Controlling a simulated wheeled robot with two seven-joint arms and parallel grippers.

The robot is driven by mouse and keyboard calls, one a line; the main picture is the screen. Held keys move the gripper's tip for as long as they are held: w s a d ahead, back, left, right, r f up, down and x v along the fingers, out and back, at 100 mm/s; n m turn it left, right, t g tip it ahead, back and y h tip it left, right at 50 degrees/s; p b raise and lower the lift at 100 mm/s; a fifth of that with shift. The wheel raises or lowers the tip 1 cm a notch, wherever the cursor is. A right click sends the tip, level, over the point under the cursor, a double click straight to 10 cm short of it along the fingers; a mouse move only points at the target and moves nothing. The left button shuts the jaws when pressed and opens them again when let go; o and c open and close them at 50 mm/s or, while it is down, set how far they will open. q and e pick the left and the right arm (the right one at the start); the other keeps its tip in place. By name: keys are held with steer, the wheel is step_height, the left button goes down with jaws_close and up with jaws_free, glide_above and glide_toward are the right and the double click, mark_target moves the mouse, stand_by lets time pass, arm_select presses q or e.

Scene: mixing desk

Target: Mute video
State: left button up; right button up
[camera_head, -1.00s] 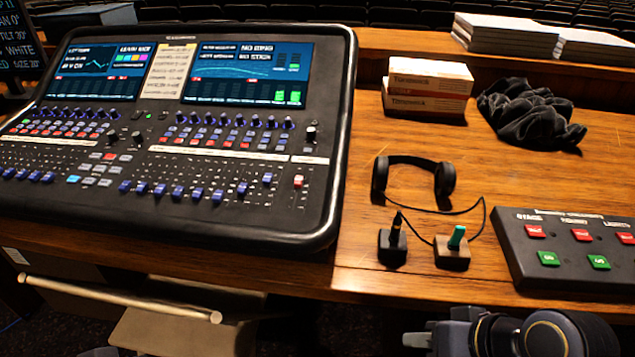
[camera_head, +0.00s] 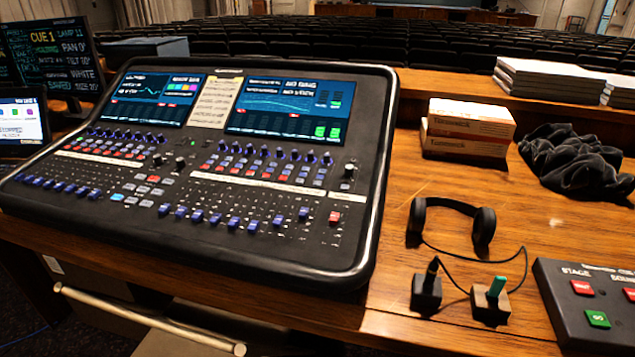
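A dark button panel (camera_head: 575,330) lies at the lower right of the desk, cut off by the right edge of the view. It has a column headed STAGE with a red button (camera_head: 582,288) above a green button (camera_head: 597,319). Part of a second column shows at the edge, with a red button (camera_head: 629,295). No label reading video is legible in the part of the panel that shows. A large mixing console (camera_head: 200,240) with two lit screens fills the left and middle. Neither of my grippers is in view.
Headphones (camera_head: 483,226) lie right of the console, with two small blocks (camera_head: 426,292) (camera_head: 491,305) in front of them. Small boxes (camera_head: 467,130), a black cloth (camera_head: 577,165) and white stacks (camera_head: 550,82) stand behind. Bare wood (camera_head: 400,320) lies between console and panel.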

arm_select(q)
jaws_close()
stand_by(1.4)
